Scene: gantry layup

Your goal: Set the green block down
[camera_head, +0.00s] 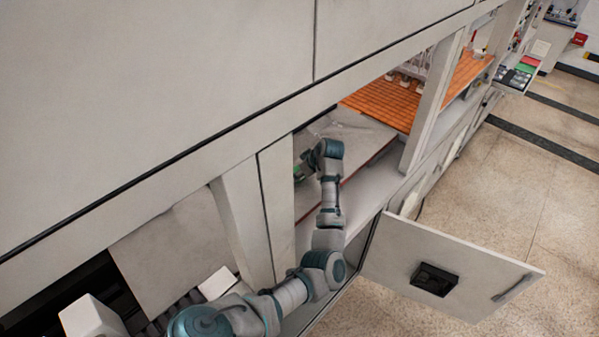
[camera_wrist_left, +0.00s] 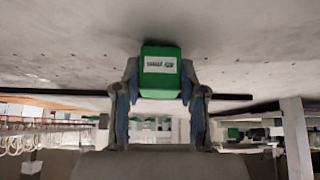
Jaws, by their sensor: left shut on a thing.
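The green block (camera_wrist_left: 160,82) with a white printed label is between the two fingers of my left gripper (camera_wrist_left: 159,92), which is shut on it. In the head view, my left arm reaches into an opening in the machine's side. My right gripper is not in view.
A pale post (camera_head: 276,200) stands left of my arm, and another post (camera_head: 433,100) is at the opening's right. An orange grid surface (camera_head: 385,104) lies further back inside.

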